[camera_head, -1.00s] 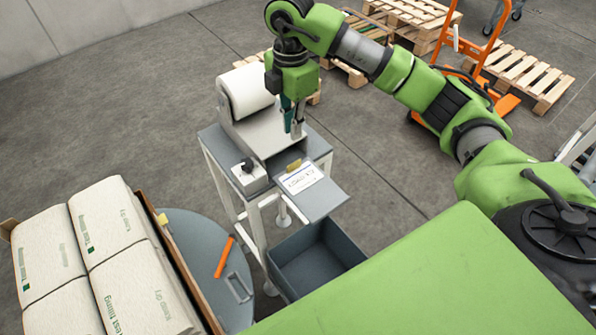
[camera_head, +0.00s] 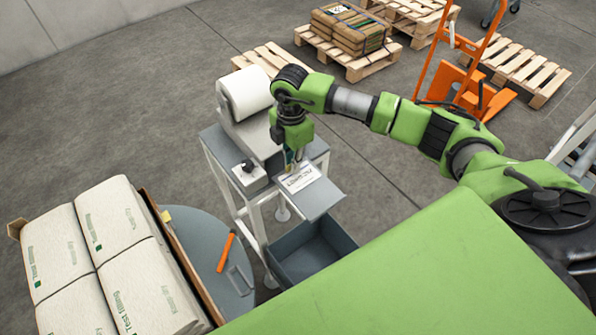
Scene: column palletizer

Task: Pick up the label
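The label (camera_head: 299,179) is a white rectangle with dark print. It lies on the grey shelf (camera_head: 322,201) at the front of the label printer stand. My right gripper (camera_head: 290,167) points down at the label's back edge, just above or touching it; I cannot tell which. Its fingers are small and partly hidden, so whether they are open or shut does not show. My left gripper is not in view.
A white roll (camera_head: 244,92) sits on the printer. A dark open bin (camera_head: 310,252) is below the shelf. Stacked white bags (camera_head: 126,222) stand at left, beside a round grey table (camera_head: 203,232) with an orange-handled tool (camera_head: 225,252). Wooden pallets (camera_head: 352,64) and an orange pallet jack (camera_head: 459,83) are behind.

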